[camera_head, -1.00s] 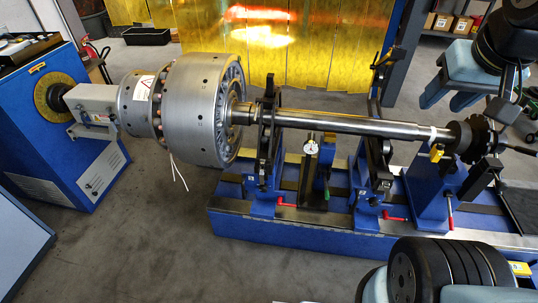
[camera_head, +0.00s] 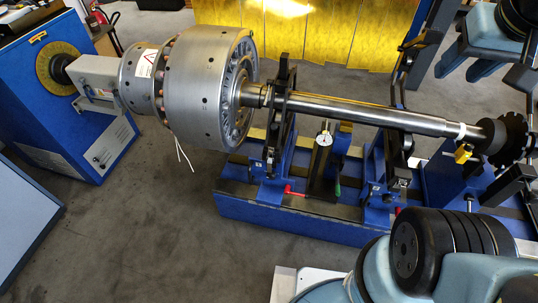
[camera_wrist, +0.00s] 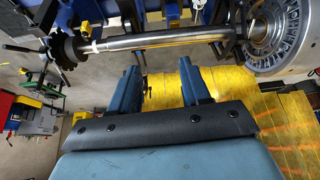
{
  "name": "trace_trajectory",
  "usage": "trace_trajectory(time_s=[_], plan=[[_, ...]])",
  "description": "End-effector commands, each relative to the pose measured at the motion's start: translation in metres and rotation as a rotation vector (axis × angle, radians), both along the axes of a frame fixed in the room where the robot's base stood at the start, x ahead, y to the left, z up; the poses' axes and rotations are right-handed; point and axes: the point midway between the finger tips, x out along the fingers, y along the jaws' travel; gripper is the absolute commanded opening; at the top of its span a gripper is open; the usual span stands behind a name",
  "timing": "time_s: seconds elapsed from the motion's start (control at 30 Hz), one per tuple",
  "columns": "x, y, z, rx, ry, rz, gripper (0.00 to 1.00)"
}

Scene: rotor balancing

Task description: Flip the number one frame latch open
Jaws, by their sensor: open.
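Two dark bearing frames stand on the blue bed: the left frame (camera_head: 281,112) close to the big rotor, the right frame (camera_head: 397,140) farther along the shaft. Their number labels are too small to read, so I cannot tell which is number one. I cannot clearly make out a latch or its position. My gripper (camera_wrist: 163,88) shows in the wrist view with its two blue fingers apart and nothing between them. In the head view its blue fingers (camera_head: 458,72) appear at the upper right, beyond and right of the right frame, apart from it.
The steel shaft (camera_head: 375,115) runs from the grey rotor (camera_head: 207,85) to a dark coupling (camera_head: 496,138). A dial gauge (camera_head: 324,139) stands between the frames. A red handle (camera_head: 296,192) projects low in front. A yellow curtain (camera_head: 345,40) hangs behind.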

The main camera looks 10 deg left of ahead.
Motion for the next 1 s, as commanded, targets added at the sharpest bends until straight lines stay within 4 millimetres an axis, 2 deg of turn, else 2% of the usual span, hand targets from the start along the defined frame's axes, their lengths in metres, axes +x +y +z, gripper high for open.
trace_trajectory(time_s=[0.17, 0.43, 0.67, 1.0], plan=[[0.018, -0.005, -0.015, -0.054, 0.095, 0.066, 0.47], [0.057, 0.012, -0.049, -0.208, 0.284, 0.210, 0.47], [0.088, 0.034, -0.083, -0.367, 0.421, 0.340, 0.47], [0.125, 0.079, -0.141, -0.644, 0.583, 0.539, 0.47]])
